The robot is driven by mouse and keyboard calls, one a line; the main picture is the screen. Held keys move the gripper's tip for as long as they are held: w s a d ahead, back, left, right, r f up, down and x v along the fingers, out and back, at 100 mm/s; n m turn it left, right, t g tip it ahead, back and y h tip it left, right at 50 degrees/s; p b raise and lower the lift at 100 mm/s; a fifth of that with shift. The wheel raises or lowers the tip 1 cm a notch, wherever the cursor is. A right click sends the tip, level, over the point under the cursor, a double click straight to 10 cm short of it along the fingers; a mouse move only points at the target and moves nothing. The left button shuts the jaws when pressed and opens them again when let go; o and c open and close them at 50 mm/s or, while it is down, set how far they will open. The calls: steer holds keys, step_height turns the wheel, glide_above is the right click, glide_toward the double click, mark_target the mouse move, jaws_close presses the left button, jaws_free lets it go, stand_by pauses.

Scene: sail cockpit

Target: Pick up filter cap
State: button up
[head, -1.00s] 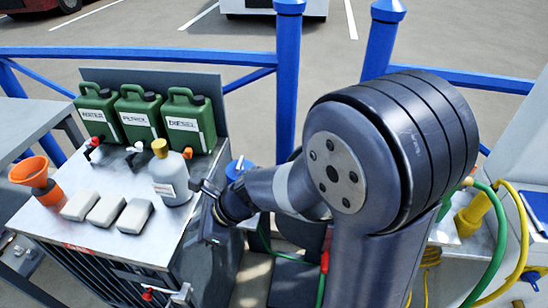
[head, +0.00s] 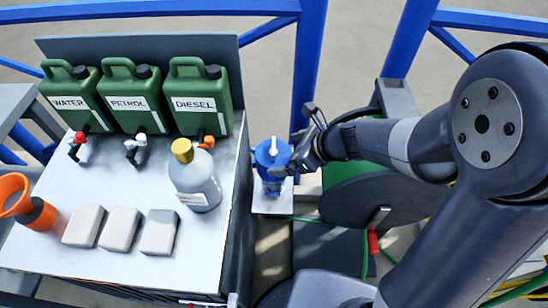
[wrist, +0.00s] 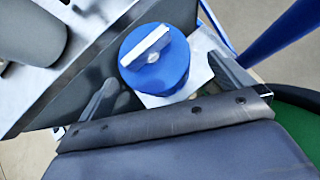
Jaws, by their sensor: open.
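The filter cap (head: 272,152) is a round blue cap with a raised white bar across its top. It sits on a blue body beside the right side of the metal bench. In the wrist view the cap (wrist: 170,72) is seen from above, near the middle, with its white bar tilted. My gripper (head: 306,148) is just right of the cap in the head view. In the wrist view my gripper (wrist: 160,72) is open, with one finger on each side of the cap and nothing held. I cannot tell whether a finger touches it.
The bench (head: 110,185) holds green WATER, PETROL and DIESEL cans, a grey bottle (head: 196,183) with a yellow cap, an orange funnel (head: 14,195) and pale blocks. A blue post (head: 307,70) stands close behind the cap. A green hose runs near the floor.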

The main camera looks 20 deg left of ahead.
mark_target(277, 154)
steer(key=shift+s+a+r+b+x, duration=0.1)
steer(key=shift+a+b+x, duration=0.1)
steer(key=shift+x, duration=0.8)
steer(key=shift+s+a+r+b+x, duration=0.1)
steer(key=shift+r+b+x, duration=0.05)
steer(key=shift+x, duration=0.85)
steer(key=shift+s+a+r+b+x, duration=0.1)
steer(key=shift+s+b+x, duration=0.1)
steer(key=shift+x, duration=0.8)
steer(key=shift+w, duration=0.1)
steer(key=shift+c, duration=0.3)
steer(key=c, duration=0.9)
